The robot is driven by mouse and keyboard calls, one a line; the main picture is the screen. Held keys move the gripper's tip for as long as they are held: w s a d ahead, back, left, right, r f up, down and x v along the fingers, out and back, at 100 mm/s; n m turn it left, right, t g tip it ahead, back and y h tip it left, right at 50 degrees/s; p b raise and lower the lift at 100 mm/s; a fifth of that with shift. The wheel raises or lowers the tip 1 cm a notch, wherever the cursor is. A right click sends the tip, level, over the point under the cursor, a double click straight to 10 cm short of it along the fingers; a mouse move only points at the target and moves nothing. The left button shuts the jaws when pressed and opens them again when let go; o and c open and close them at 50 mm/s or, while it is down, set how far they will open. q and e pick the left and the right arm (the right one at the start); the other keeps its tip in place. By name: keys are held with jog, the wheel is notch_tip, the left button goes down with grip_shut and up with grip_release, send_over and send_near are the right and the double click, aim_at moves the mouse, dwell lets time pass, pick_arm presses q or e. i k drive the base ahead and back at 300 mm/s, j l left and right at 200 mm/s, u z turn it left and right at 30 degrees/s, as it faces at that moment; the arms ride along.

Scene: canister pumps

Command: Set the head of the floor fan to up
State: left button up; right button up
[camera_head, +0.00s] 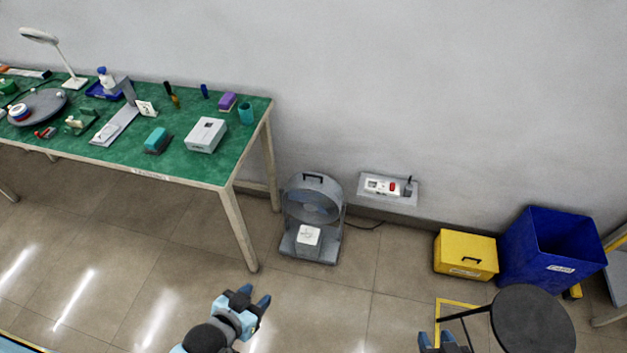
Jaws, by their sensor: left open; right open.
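The floor fan (312,219) stands on the floor against the wall, just right of the green table. It is grey, with a round head in an upright frame, a dark handle on top and a white box-like part with a label at its base. The exact tilt of its head is hard to tell. My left gripper (256,297) is open and empty, in front of the fan and a little to its left, apart from it. My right gripper (437,342) shows only in part at the bottom edge, beside the black stool, away from the fan.
The green table (190,172) with many small items is at the left; its front leg stands left of the fan. A wall shelf (403,198) holds a panel with a red switch. A yellow box (466,255), a blue bin (545,248) and a round black stool (533,320) are right.

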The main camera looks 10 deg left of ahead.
aim_at(312, 197)
jog(key=i+l, duration=0.5)
jog(key=i, duration=0.2)
jog(key=i+l+u, duration=0.15)
jog(key=i+l, duration=0.3)
jog(key=i, duration=0.2)
